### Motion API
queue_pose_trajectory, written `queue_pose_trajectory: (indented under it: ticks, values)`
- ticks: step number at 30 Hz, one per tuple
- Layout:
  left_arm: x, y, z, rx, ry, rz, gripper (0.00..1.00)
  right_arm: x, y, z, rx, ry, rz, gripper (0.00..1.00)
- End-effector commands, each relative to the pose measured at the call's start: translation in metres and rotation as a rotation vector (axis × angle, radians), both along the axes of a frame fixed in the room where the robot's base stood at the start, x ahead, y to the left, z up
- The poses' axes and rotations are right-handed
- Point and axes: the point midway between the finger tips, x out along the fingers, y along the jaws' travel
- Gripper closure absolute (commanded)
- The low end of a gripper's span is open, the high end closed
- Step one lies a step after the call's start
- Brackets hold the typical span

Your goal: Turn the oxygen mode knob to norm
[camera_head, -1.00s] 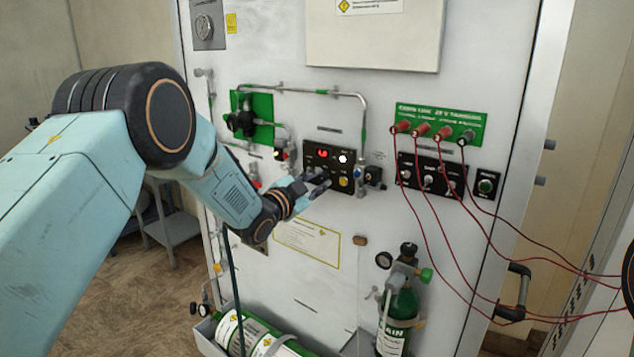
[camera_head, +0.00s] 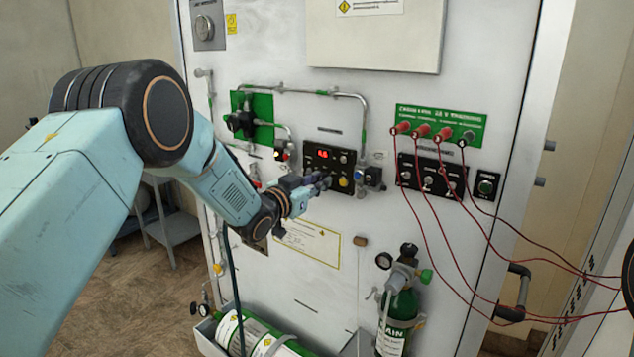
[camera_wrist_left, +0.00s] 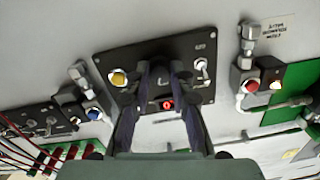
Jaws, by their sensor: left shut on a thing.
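The black oxygen control panel (camera_head: 317,152) is on the white board, with a red lit display (camera_head: 322,154) and a yellow button (camera_head: 344,181). My left gripper (camera_head: 326,182) is at the lower part of this panel. In the left wrist view, where the panel (camera_wrist_left: 116,62) appears turned over, the two dark fingers of my left gripper (camera_wrist_left: 161,70) are shut on a small dark knob (camera_wrist_left: 162,80) between the yellow button (camera_wrist_left: 118,78) and a toggle switch (camera_wrist_left: 202,68). The fingers hide most of the knob, and its pointer and labels cannot be read. My right gripper is not in view.
Metal pipes (camera_head: 300,91) and a valve on a green plate (camera_head: 262,107) are left of the panel. A blue-tipped fitting (camera_head: 358,174) is close on its right. Green cylinders (camera_head: 398,305) stand and lie below.

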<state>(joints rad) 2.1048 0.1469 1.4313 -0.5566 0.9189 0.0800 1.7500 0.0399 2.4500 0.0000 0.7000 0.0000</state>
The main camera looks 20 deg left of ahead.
Motion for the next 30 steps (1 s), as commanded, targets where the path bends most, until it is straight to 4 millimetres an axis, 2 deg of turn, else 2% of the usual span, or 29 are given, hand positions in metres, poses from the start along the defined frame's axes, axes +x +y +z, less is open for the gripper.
queue_pose_trajectory:
  ticks: [30]
  values:
    - [0.002, 0.004, 0.004, -0.905, 0.322, 0.003, 1.0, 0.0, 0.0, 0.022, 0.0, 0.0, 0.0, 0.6]
